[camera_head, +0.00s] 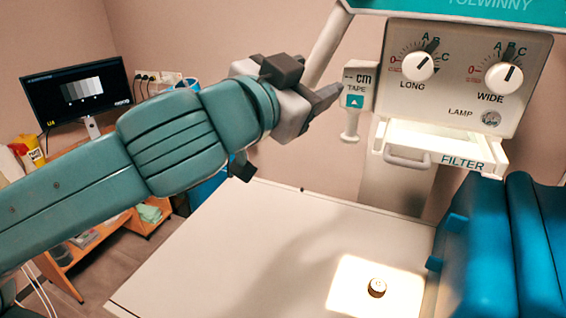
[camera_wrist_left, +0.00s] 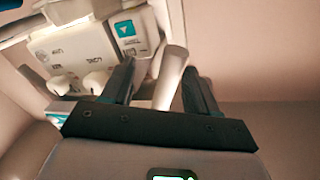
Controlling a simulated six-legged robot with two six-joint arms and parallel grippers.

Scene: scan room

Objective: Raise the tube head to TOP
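The tube head (camera_head: 455,75) is a pale box with LONG and WIDE knobs, at the upper right of the head view. It appears inverted in the left wrist view (camera_wrist_left: 75,62). A pale slanted bar (camera_head: 327,45) rises at its left side. My left gripper (camera_head: 328,98) is beside the bar and the TAPE tab (camera_head: 355,99). In the left wrist view its fingers (camera_wrist_left: 160,82) are spread apart, with a pale rounded bar (camera_wrist_left: 171,76) showing between them. I cannot tell whether they touch it. My right gripper is out of view. No TOP mark is readable.
A FILTER tray with a handle (camera_head: 407,160) hangs under the tube head. Below is a pale table (camera_head: 260,240) with a lit patch and a small round object (camera_head: 377,287). Blue padded shapes (camera_head: 510,245) fill the right. A monitor (camera_head: 80,92) stands at the left.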

